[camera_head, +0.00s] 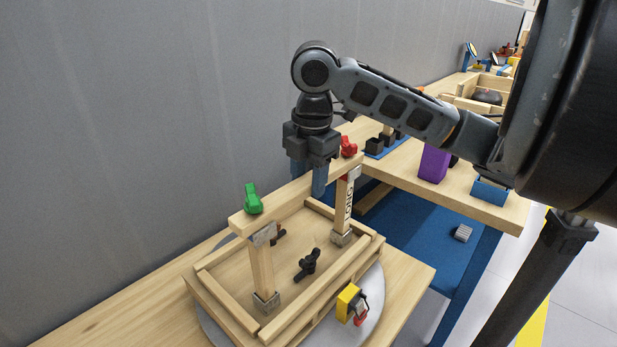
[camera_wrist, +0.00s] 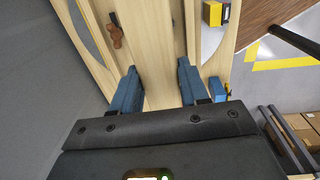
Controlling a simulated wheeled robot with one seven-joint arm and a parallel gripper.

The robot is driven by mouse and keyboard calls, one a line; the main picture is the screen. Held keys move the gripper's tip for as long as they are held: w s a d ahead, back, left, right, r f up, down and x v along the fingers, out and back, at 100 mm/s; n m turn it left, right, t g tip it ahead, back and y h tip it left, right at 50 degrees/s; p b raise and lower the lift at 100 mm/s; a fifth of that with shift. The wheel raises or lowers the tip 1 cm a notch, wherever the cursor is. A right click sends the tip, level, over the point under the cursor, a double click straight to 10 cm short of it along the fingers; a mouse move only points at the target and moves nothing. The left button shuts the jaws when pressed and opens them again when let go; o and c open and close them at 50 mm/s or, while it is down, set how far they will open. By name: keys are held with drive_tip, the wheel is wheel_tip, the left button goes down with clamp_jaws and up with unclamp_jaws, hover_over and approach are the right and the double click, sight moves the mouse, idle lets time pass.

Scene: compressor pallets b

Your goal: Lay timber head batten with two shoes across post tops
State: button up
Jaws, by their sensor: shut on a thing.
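The timber batten (camera_head: 290,203) spans the two upright posts in the head view. A green knob (camera_head: 252,199) stands on its near end and a red knob (camera_head: 347,147) near its far end. A grey metal shoe (camera_head: 263,236) is at the near post's (camera_head: 261,271) top, another (camera_head: 352,173) at the far post's (camera_head: 344,206) top. I cannot tell whether both shoes are fully seated. My gripper (camera_head: 319,180) points down and is shut on the batten toward its far end. In the wrist view the batten (camera_wrist: 154,50) runs between my blue fingers (camera_wrist: 158,88).
The posts stand in a timber-framed pallet (camera_head: 205,287) on a round grey plate (camera_head: 371,318). A black handle (camera_head: 308,264) lies inside, and a yellow box (camera_head: 348,301) is at its side. A second bench (camera_head: 480,203) holds a purple block (camera_head: 434,163). A grey wall (camera_head: 130,110) runs along the left.

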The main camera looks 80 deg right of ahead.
drive_tip(key=shift+f, duration=0.1)
drive_tip(key=o, duration=1)
drive_tip(key=shift+r+p, duration=3.45)
drive_tip(key=shift+r, duration=1.1)
